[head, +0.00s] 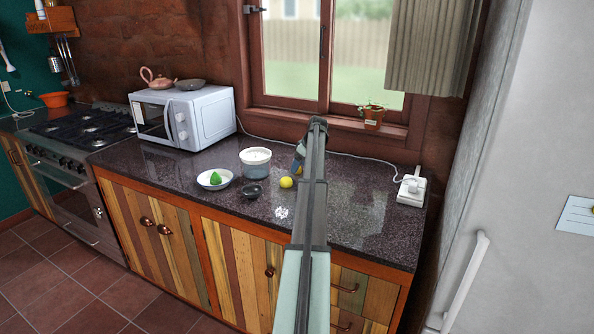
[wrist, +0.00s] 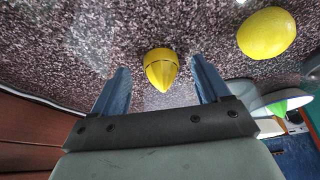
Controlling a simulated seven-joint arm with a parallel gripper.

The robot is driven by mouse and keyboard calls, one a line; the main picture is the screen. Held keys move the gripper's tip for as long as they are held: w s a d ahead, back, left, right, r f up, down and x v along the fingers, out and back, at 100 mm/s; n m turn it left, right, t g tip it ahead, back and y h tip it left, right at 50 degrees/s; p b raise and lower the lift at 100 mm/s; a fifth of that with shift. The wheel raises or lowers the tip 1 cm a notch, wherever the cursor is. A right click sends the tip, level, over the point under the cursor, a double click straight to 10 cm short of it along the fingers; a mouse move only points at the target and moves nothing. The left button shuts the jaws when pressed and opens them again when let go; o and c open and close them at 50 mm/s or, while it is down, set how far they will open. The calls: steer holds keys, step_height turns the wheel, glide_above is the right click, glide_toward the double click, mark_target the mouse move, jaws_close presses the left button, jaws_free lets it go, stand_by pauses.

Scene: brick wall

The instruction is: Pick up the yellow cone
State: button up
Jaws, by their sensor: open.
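In the wrist view a small yellow cone (wrist: 161,69) with a dark line across it is on the speckled dark countertop. It is just ahead of my gripper (wrist: 161,72), roughly midway between the two blue fingers. The fingers are wide apart and nothing is held; I cannot tell the exact gap in depth. In the head view my gripper (head: 298,160) is low over the counter below the window, largely behind my arm. The cone cannot be made out clearly there.
A yellow lemon-like fruit (wrist: 267,33) lies near the cone; it also shows in the head view (head: 286,182). A power strip (head: 411,190) is right.

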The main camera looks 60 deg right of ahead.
steer(key=shift+w+f, duration=0.25)
steer(key=shift+f, duration=0.3)
steer(key=c, duration=1.1)
steer(key=r, duration=0.9)
steer(key=shift+w+a+r, duration=0.1)
steer(key=shift+w+r, duration=0.1)
steer(key=shift+r, duration=0.05)
steer(key=shift+n, duration=0.8)
steer(key=w+a+r, duration=0.1)
steer(key=w, duration=0.3)
steer(key=w+a+r, duration=0.2)
steer(key=w, duration=0.2)
steer(key=w+a+r, duration=0.2)
steer(key=w, duration=0.2)
steer(key=shift+w+a, duration=0.1)
steer(key=shift+a, duration=0.15)
steer(key=shift+w+a+r+n+y, duration=0.35)
steer(key=shift+a+n, duration=0.2)
steer(key=shift+n, duration=0.2)
steer(key=shift+w+a+r+n+y, duration=0.3)
steer(key=shift+a+n+y, duration=0.15)
steer(key=shift+n, duration=0.25)
steer(key=shift+w+a+r+n+y, duration=0.3)
steer(key=shift+a+n, duration=0.3)
steer(key=shift+n, duration=0.15)
